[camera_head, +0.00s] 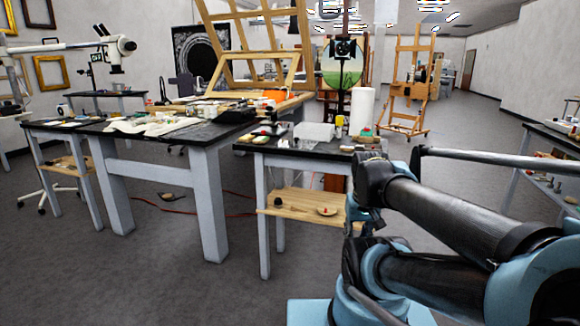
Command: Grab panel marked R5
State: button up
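I cannot make out any panel with a readable R5 mark. A round painted picture (326,70) with green lower parts stands behind the worktables, partly hidden by a dark upright stand. Small flat pieces (72,124) lie on the left black-topped table (190,136), too small to read. My arm fills the lower right of the view. Its gripper does not show, so I cannot see whether it holds anything.
A second black-topped table (295,146) stands nearer my arm, with a low wooden shelf (290,203). A wooden easel (408,75) stands behind on the right. Another table (550,135) is at the right edge. The grey floor (130,285) in front is clear.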

aim_at(260, 140)
jog(key=z, duration=0.05)
jog(key=k, duration=0.5)
jog(key=u, duration=0.4)
jog(key=i, duration=1.75)
jog(key=z, duration=0.3)
